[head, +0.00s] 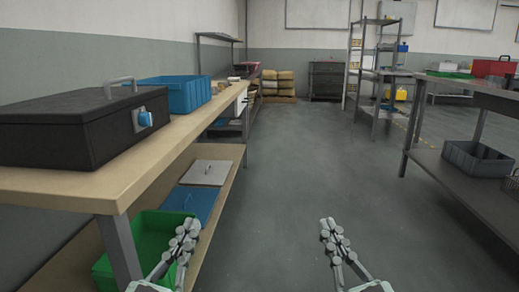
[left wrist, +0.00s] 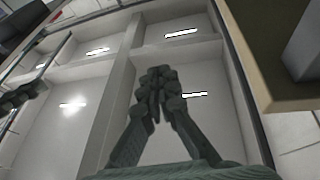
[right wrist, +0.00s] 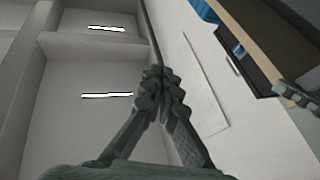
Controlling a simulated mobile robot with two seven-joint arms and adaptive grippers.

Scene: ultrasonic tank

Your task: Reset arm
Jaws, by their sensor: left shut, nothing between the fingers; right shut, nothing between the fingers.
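My left gripper (head: 187,232) is at the bottom of the head view, in front of the left bench's lower shelf. In the left wrist view its fingers (left wrist: 157,75) are together with nothing between them. My right gripper (head: 328,228) is at the bottom right of centre, over open floor. In the right wrist view its fingers (right wrist: 158,75) also meet and are empty. Both grippers point upward, apart from each other and touching nothing that I can see.
On the left, a wooden bench (head: 95,183) bears a black case (head: 60,140) and a blue bin (head: 180,93). A green bin (head: 150,237) is below it. A metal table (head: 455,180) stands at the right with a grey bin (head: 478,160). The floor (head: 305,150) between is clear.

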